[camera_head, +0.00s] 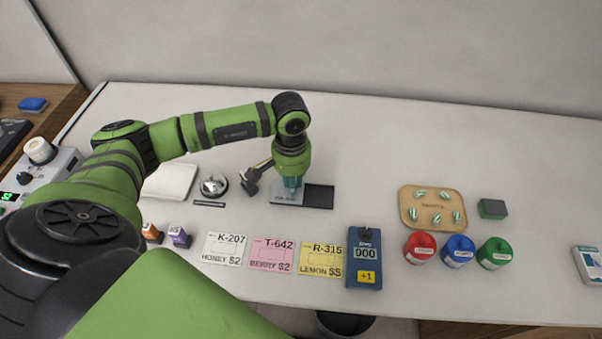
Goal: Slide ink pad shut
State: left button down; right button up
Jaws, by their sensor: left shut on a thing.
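The ink pad lies flat on the white counter in the middle of the view. Its grey sliding lid (281,199) covers the left part, and the dark pad (319,196) is bare on the right, so it stands partly open. My left gripper (291,187) points down from above and is shut on the lid, near its right end. The fingertips and the grip on the lid are small and partly hidden by the gripper body. My right gripper is not in view.
A dark-headed tool (250,182) stands just left of the pad, with a bell (214,185) further left. Cards (272,254) and a blue counter device (364,262) lie in front. A wooden tray (432,194) is on the right. The counter right of the pad is clear.

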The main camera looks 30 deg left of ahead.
pick_arm(q)
jog(key=shift+a, duration=0.2)
jog(key=c, duration=1.1)
grip_release()
jog(key=shift+s, duration=0.1)
jog(key=shift+c, duration=0.2)
jog(key=shift+s+a, duration=0.1)
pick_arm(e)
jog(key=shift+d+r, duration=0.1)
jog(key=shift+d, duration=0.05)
pick_arm(q)
notch_tip(320, 180, up, 12)
